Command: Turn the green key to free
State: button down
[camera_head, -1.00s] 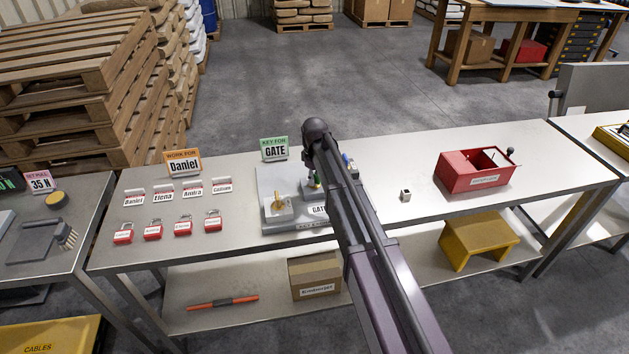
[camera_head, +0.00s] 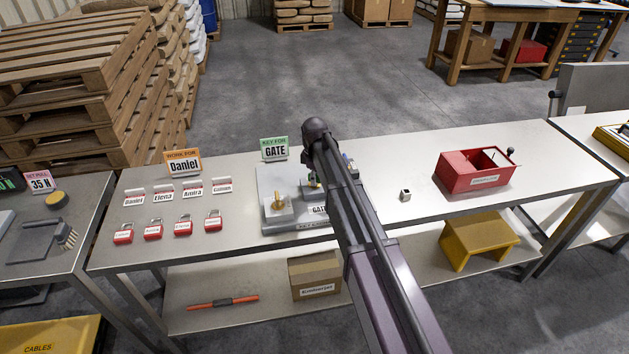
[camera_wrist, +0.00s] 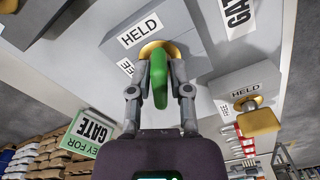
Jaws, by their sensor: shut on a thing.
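The green key (camera_wrist: 177,88) stands in a round brass lock on a grey block (camera_wrist: 185,25) in the wrist view. A label reading HELD (camera_wrist: 140,31) is beside the lock, and a partly hidden label shows "EE". My gripper (camera_wrist: 160,95) is shut on the green key, one finger on each side of it. In the head view my arm hides most of the key and its block; only a bit of green shows near my gripper (camera_head: 315,182). A green sign reading KEY FOR GATE (camera_head: 275,149) stands behind the key station (camera_head: 268,185).
A second block with a brass key (camera_head: 278,203) stands to the left on the same station; its label reads HELD in the wrist view. Several red padlocks (camera_head: 153,231) lie left. A red box (camera_head: 478,170) and small cube (camera_head: 405,195) are to the right.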

jog(key=shift+n, duration=3.3)
jog(key=shift+m, duration=0.8)
jog(key=shift+c, duration=2.4)
grip_release()
